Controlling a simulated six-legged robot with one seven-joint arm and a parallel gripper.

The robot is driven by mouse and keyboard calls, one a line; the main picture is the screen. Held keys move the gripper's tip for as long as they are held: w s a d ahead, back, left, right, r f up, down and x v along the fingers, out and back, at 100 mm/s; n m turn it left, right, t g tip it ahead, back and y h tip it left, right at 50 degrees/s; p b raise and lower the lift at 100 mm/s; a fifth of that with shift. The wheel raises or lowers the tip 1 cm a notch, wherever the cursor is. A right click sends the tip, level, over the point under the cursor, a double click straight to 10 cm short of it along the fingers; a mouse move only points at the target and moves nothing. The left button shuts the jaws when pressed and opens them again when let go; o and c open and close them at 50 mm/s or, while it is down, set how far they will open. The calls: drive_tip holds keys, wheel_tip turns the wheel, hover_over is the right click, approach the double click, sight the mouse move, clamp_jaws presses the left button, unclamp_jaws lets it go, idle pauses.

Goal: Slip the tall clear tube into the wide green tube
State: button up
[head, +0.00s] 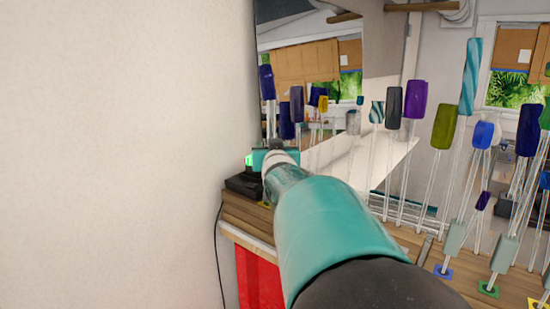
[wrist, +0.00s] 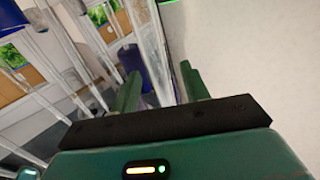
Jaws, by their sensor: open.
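My gripper (wrist: 160,72) is open in the wrist view, with its two green fingers apart. A clear glass tube (wrist: 150,40) runs down between the fingers as seen from the wrist; I cannot tell if it touches either one. I cannot say surely that it is the tall clear tube. In the head view my teal arm hides most of the gripper. I cannot tell which is the wide green tube.
A pale wall (head: 120,150) fills the left and lies close to the right finger in the wrist view. A purple-blue cylinder (wrist: 130,62) is behind the left finger. Upright glass rods crowd the right of the wooden top (head: 250,212). A red panel (head: 258,280) hangs below.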

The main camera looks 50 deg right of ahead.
drive_tip(key=v, duration=1.3)
drive_tip(key=w+a+f+n+g+y, duration=0.1)
drive_tip(key=a+f+n+y, duration=0.1)
drive_tip(key=a+f+y, duration=0.5)
drive_tip(key=a+f+n+g+y, duration=0.15)
drive_tip(key=a+f, duration=0.25)
drive_tip(key=a, duration=0.8)
drive_tip(key=s+a+f+n+g+y, duration=0.3)
drive_tip(key=s+a+f, duration=0.6)
drive_tip(key=a, duration=0.3)
drive_tip(key=n+g, duration=0.1)
drive_tip(key=g, duration=0.1)
drive_tip(key=shift+s+a+f+g, duration=0.25)
drive_tip(key=shift+s+a+g, duration=0.05)
drive_tip(key=shift+s+g, duration=0.05)
drive_tip(key=shift+n, duration=0.25)
